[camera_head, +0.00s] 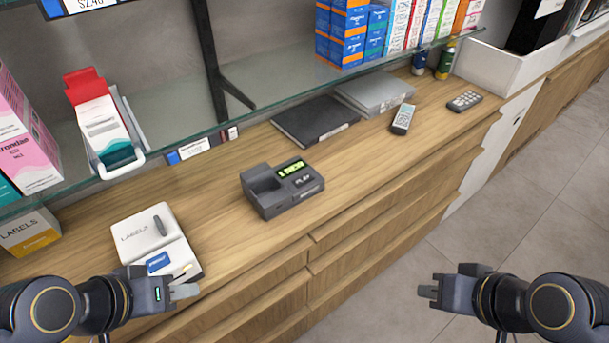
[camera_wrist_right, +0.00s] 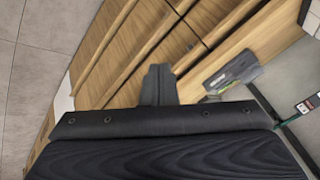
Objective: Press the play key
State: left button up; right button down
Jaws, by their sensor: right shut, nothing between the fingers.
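A dark grey answering machine (camera_head: 283,189) sits on the wooden counter, with a cradle hollow at its left, a lit green display (camera_head: 290,168) and a dark key marked PLAY (camera_head: 303,181) in front of the display. It also shows in the right wrist view (camera_wrist_right: 234,73), seen at an angle. My left gripper (camera_head: 186,291) looks shut and is at the lower left, by the near edge of the labels box. My right gripper (camera_head: 428,292) is shut and empty, over the floor to the lower right of the machine. Its closed fingers (camera_wrist_right: 158,84) show in the wrist view. Neither gripper touches the machine.
A dark flat folder (camera_head: 315,121), a grey case (camera_head: 375,92) and two handsets (camera_head: 403,119) (camera_head: 465,101) lie behind and right. A glass shelf (camera_head: 270,97) with medicine boxes overhangs the counter's back.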

jog(key=w+a+r+m+y+p, duration=0.2)
jog(key=w+a+r+m+p, duration=0.15)
jog(key=w+r, duration=0.35)
jog(key=m+y+p, duration=0.1)
jog(key=m+p, duration=0.6)
jog(key=m, duration=0.6)
send_over(307, 181)
jog(key=shift+r+n+t, duration=0.15)
jog(key=shift+n+t, duration=0.1)
jog(key=shift+t, duration=0.05)
notch_tip(307, 181, down, 8)
jog(key=b, duration=0.8)
jog(key=shift+r, duration=0.2)
jog(key=shift+f+b, duration=0.45)
jog(key=shift+f, duration=0.2)
